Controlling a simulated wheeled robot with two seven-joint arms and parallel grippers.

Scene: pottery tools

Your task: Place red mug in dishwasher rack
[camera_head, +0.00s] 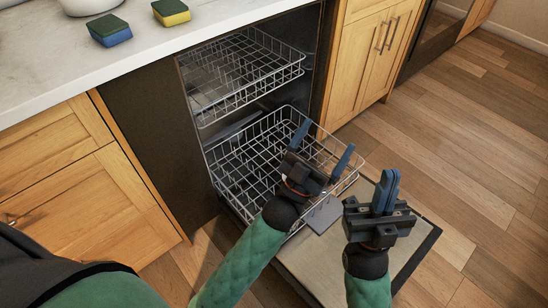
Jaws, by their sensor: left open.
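No red mug shows in this view. The dishwasher is open, with an upper rack (285,76) and a lower rack (222,168), both wire and both apparently empty where visible. My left gripper (324,143) is open over the right part of the lower rack, its two blue fingers spread apart with nothing between them. My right gripper (386,187) is above the open door, to the right of the lower rack. Its blue fingers are together and hold nothing that I can see. The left gripper and arm hide part of the lower rack.
The dishwasher door (412,257) lies folded down over the wood floor. A pale counter (165,38) is at upper left, with two sponges (109,29) (171,12) and part of a white bowl (90,4). Wooden cabinets (368,55) flank the dishwasher. The floor at right is clear.

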